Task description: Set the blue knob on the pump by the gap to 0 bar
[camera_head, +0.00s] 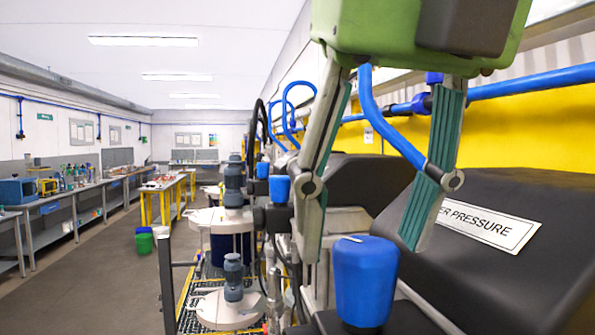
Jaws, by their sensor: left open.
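My left gripper (362,246) hangs from the top right with its green body up and its two long fingers pointing down, spread wide. It is open. A large blue knob (364,284) stands in front, with its top between the levels of the fingertips. A small white mark (351,239) shows on its top. One finger is to the left of the knob and the other to its upper right; I cannot tell if either touches it. Smaller blue knobs (280,189) stand farther back in the row. My right gripper is not in view.
A sloped black panel (470,250) with a white label (487,224) ending in "PRESSURE" fills the right. Blue hoses (388,130) run behind the fingers. Drums with agitators (233,185) stand left of the knobs. The floor aisle (90,270) is clear.

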